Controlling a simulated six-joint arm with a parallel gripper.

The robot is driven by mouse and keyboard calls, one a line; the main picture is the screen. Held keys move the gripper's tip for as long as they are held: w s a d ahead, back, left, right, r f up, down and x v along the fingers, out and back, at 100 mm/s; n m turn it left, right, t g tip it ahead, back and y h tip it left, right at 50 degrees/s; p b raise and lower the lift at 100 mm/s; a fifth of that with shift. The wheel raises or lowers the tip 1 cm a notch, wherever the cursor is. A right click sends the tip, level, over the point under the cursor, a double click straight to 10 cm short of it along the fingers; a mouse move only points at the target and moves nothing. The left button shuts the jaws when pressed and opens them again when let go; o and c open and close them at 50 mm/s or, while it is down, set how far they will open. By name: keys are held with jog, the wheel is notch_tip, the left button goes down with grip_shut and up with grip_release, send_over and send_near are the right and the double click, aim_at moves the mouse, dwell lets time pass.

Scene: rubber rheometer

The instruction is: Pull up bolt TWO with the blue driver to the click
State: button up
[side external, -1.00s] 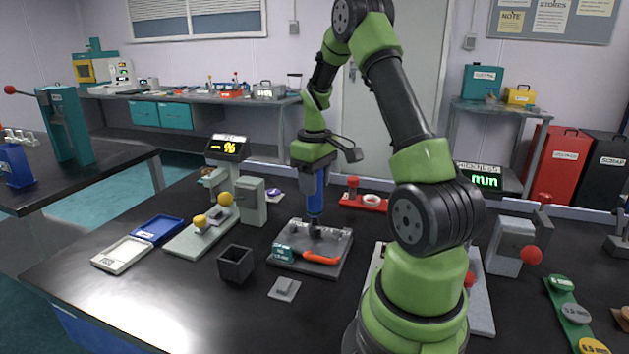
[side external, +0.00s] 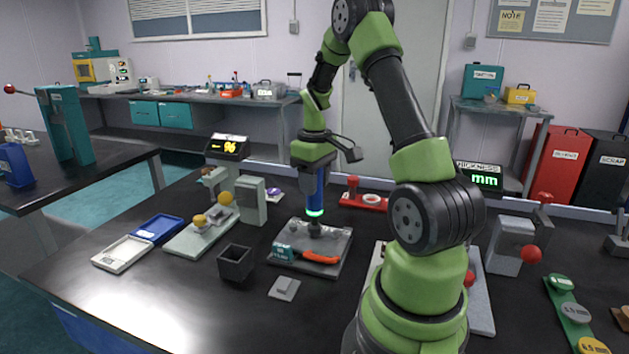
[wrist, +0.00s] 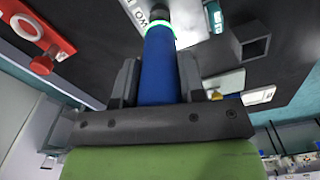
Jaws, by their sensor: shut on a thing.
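My gripper (side external: 315,180) is shut on the blue driver (side external: 315,195) and holds it upright, tip down. A green ring glows at the driver's lower end, also in the wrist view, where the blue driver (wrist: 158,68) stands between my fingers. The driver stands over a dark round post on the grey plate (side external: 336,265). The bolt under the tip is hidden, and I cannot read which bolt it is. In the wrist view, part of the lettering "TWO" shows beside the driver.
An orange-handled tool (side external: 320,258) lies at the plate's front. A red fixture (side external: 363,198) is behind right. A grey-green device with yellow knobs (side external: 200,238) stands left.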

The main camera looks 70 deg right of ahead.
jog(key=shift+r, duration=0.1)
jog(key=shift+r, duration=2.45)
dwell(0.4)
